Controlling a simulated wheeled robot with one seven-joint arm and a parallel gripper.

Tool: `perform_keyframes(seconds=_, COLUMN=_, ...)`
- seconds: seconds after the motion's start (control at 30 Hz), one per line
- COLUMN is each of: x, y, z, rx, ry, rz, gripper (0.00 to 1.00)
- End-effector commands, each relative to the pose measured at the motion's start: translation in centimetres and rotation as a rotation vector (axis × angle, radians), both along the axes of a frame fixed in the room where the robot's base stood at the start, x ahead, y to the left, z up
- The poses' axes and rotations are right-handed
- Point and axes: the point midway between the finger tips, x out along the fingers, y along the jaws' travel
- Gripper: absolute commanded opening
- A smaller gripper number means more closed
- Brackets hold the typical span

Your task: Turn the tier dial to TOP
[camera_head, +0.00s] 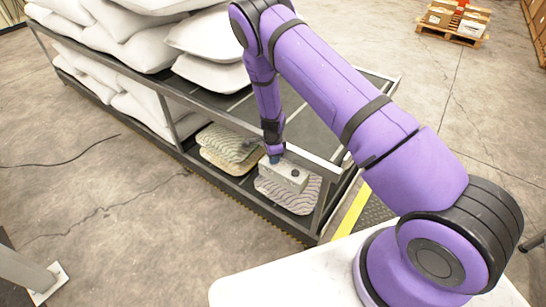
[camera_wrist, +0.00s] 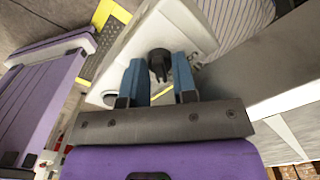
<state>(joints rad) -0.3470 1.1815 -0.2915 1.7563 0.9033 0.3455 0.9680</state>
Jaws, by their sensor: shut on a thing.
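The tier dial (camera_wrist: 159,62) is a black knob on a pale control box (camera_wrist: 182,22). My gripper (camera_head: 274,158) reaches down to the box's top from above. In the wrist view its two blue fingers stand on either side of the knob and are shut on it. The dial's markings and the setting it points to cannot be read. In the head view my gripper hides the knob.
The two-level rack (camera_head: 170,88) has white pillows (camera_head: 210,38) on top. Patterned pads (camera_head: 228,143) lie on the lower shelf, with another pad (camera_head: 298,198) by the box. A metal rail (camera_head: 312,160) runs close beside my gripper. A pallet with boxes (camera_head: 455,20) stands far right.

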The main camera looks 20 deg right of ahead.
Motion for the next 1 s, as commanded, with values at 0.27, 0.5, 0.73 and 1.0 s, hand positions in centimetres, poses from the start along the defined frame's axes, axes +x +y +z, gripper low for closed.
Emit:
perform_keyframes(seconds=0.27, x=0.08, y=0.02, z=0.06, rx=0.000, ry=-0.002, rz=-0.046, gripper=0.03)
perform_keyframes(seconds=0.5, x=0.09, y=0.02, z=0.07, rx=0.000, ry=-0.002, rz=-0.049, gripper=0.03)
perform_keyframes(seconds=0.73, x=0.08, y=0.02, z=0.06, rx=0.000, ry=-0.002, rz=-0.049, gripper=0.37)
perform_keyframes(seconds=1.0, x=0.06, y=0.02, z=0.24, rx=0.000, ry=-0.001, rz=-0.048, gripper=0.37)
